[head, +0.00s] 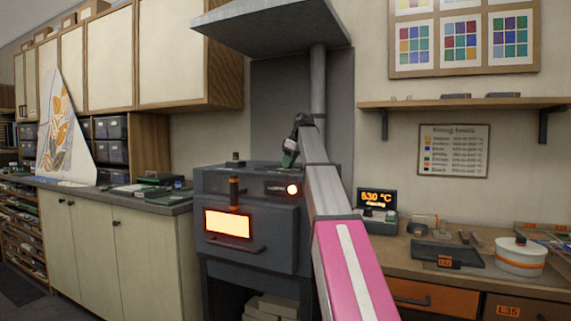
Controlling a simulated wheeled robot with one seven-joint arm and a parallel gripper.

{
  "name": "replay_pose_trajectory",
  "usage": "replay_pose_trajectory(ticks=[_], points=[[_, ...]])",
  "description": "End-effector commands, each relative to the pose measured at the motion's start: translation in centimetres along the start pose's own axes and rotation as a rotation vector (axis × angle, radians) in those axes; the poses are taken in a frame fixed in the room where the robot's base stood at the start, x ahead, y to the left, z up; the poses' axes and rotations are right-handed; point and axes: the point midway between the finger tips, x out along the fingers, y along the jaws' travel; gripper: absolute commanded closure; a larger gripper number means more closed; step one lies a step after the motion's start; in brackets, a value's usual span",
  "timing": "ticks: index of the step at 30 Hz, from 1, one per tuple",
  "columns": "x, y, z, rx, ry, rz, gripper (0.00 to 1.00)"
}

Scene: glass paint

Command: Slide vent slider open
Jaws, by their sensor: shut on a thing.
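The dark grey kiln (252,240) stands in the middle of the head view, with a glowing window (228,223) in its front door. My pink and grey arm reaches up from the lower right across the kiln's right side. My gripper (289,160) is small in view, pointing down at the right part of the kiln's top. It is shut on what appears to be the vent slider there. The slider is hidden by the gripper and wrist, so its position cannot be told. A small dark knob (236,157) stands apart on the kiln's top, further left.
A flue pipe (318,85) and a hood (270,28) are above and behind the kiln. An orange upright handle (234,193) and a bar handle (235,246) stick out in front. A temperature display (377,198) stands on the right workbench (420,272).

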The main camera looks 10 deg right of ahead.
Motion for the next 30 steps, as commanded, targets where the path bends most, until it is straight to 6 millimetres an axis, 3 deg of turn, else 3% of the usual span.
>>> replay_pose_trajectory(ticks=[1,3,12,16,30], points=[[-0.1,0.0,0.4,0.001,-0.008,0.000,0.73],[-0.1,0.0,0.4,0.002,-0.008,0.001,0.51],[-0.2,0.0,0.2,0.001,-0.006,0.001,0.51],[-1.1,0.1,0.2,0.001,-0.005,0.001,0.51],[-9.2,0.1,0.2,0.002,-0.006,0.002,0.51]])
